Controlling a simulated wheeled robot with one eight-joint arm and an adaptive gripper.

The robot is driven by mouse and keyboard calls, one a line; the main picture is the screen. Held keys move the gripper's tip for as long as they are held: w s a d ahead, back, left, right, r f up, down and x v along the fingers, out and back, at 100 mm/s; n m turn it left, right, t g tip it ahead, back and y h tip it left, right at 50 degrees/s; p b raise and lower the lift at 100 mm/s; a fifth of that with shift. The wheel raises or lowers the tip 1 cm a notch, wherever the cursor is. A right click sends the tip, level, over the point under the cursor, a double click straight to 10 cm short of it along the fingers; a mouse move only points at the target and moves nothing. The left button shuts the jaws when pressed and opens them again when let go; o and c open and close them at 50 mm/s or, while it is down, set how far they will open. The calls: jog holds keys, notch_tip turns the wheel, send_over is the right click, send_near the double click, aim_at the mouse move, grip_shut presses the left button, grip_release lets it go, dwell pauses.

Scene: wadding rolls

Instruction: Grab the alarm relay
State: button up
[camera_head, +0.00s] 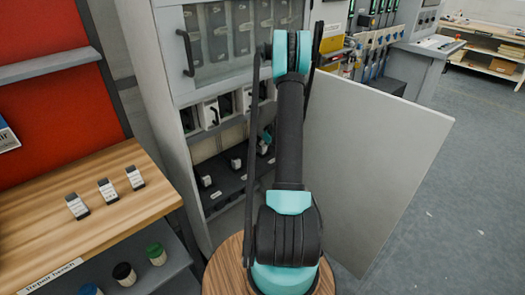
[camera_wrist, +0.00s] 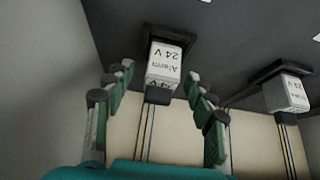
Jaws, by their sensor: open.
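The alarm relay (camera_wrist: 166,62) is a white block with "Alarm 24 V" printed on it, upside down in the wrist view. It sits in a dark socket on a dark panel, with wires running below it. My gripper (camera_wrist: 159,78) is open, with one green-and-grey finger on either side of the relay in the picture. I see no finger touching it. In the head view my arm reaches into the cabinet's lower opening, and my gripper's teal part (camera_head: 265,138) shows there, partly hidden by the arm.
A second white relay (camera_wrist: 288,92) is socketed to the right in the wrist view. The grey cabinet (camera_head: 168,110) has an open door panel (camera_head: 370,165) at right. Three small relays, one a white-and-black block (camera_head: 77,207), lie on the wooden repair bench (camera_head: 35,235) at left.

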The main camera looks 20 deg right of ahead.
jog(key=c, duration=1.3)
jog(key=shift+o, duration=0.2)
jog(key=shift+r, duration=0.15)
